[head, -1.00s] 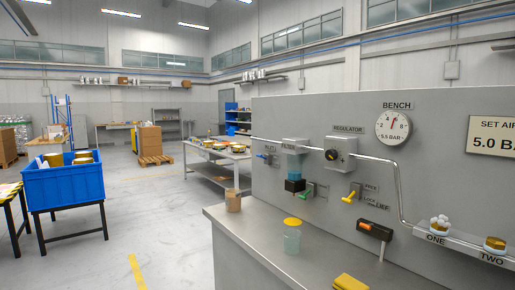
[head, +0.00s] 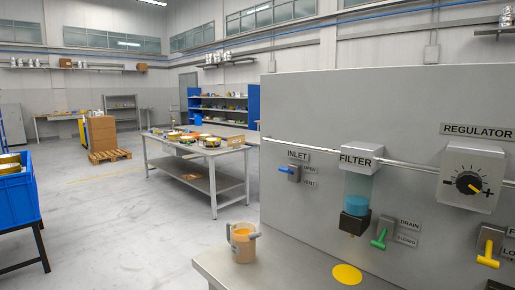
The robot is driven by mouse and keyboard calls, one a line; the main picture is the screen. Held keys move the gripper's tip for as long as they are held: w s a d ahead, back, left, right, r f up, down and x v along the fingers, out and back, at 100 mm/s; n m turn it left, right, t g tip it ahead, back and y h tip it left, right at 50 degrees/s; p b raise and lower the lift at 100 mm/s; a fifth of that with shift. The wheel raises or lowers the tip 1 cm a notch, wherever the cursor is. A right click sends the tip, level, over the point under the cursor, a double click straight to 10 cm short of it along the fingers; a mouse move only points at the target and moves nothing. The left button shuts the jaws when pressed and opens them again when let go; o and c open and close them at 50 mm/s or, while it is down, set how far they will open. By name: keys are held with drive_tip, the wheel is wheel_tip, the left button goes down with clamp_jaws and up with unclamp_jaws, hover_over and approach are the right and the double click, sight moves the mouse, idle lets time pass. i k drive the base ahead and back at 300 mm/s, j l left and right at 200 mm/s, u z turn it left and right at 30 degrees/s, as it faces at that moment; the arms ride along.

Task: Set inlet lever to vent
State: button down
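The inlet lever is a small blue handle (head: 286,169) on a grey valve body (head: 295,173), at the left end of the grey panel (head: 400,110) in the head view. An INLET label (head: 298,155) is above it. An OPEN label (head: 309,169) and a VENT label (head: 309,183) are to its right, one above the other. The handle sticks out to the left, closer to level with OPEN than with VENT. Which setting it is on, I cannot tell for sure. My gripper is not in view.
To the right are a filter (head: 357,190) with blue contents, a green drain lever (head: 380,238), a regulator knob (head: 468,182) and a yellow lever (head: 488,252).

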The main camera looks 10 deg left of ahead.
sight(282, 169)
drive_tip(key=i+j, duration=0.95)
drive_tip(key=j, duration=0.25)
